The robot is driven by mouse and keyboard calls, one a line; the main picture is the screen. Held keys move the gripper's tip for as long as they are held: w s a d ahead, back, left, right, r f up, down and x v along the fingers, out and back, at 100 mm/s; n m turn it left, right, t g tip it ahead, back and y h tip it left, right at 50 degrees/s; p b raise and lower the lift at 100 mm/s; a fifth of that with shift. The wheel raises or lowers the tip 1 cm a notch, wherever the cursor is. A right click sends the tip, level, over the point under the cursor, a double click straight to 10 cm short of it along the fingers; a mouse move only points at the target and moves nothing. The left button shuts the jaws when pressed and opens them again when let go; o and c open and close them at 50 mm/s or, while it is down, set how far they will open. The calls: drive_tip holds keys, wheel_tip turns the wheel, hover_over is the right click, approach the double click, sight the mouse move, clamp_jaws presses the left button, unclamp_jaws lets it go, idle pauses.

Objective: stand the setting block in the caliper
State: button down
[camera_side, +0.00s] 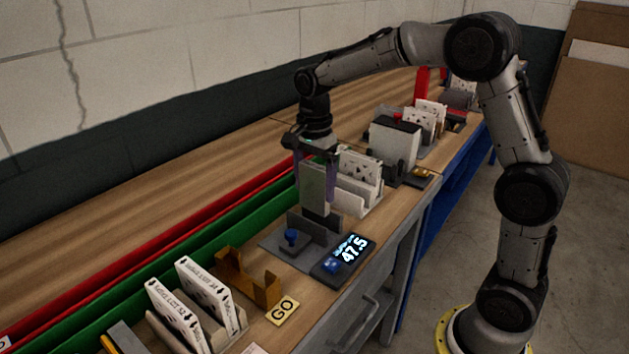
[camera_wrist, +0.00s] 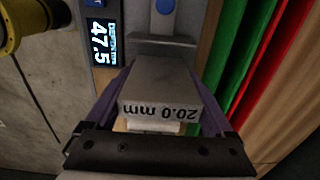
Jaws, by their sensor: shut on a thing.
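My gripper (camera_side: 315,180) is shut on the setting block (camera_side: 313,195), a grey upright block, with a purple finger on each side. In the wrist view the block (camera_wrist: 163,80) shows its end marked "20.0 mm" between the fingers (camera_wrist: 165,98). The caliper (camera_side: 276,244) is a grey base with upright grey jaws, a blue knob (camera_side: 291,238) and a display (camera_side: 343,256) reading 47.5. The block's lower end is at the jaws; I cannot tell whether it touches the base. In the wrist view one jaw plate (camera_wrist: 160,44) lies just beyond the block.
A brown bracket (camera_side: 248,280) and a "GO" plate (camera_side: 283,310) lie nearer the camera, beside a rack with white filters (camera_side: 207,292). Another filter rack (camera_side: 355,190) stands close behind the block. Green (camera_side: 215,232) and red (camera_side: 170,228) rails run along the bench's left.

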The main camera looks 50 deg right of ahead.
sight(315, 205)
drive_tip(key=shift+f, duration=2.9)
idle(0.4)
unclamp_jaws()
drive_tip(key=shift+f, duration=0.1)
wheel_tip(315, 205, up, 14)
drive_tip(key=shift+a+r, duration=0.1)
drive_tip(key=s+a+r+n+t, duration=0.1)
drive_tip(key=s+r+n+t, duration=0.15)
drive_tip(key=s, duration=0.45)
drive_tip(key=s+a+r+n+t, duration=0.1)
drive_tip(key=s+a+r+n, duration=0.1)
drive_tip(key=s+r, duration=0.35)
drive_tip(key=s+f+n+t, duration=0.2)
drive_tip(key=s+f+n, duration=0.8)
drive_tip(key=s+n, duration=0.2)
drive_tip(key=shift+a+f+n, duration=0.3)
drive_tip(key=shift+a+n, duration=0.05)
drive_tip(key=shift+n, duration=0.4)
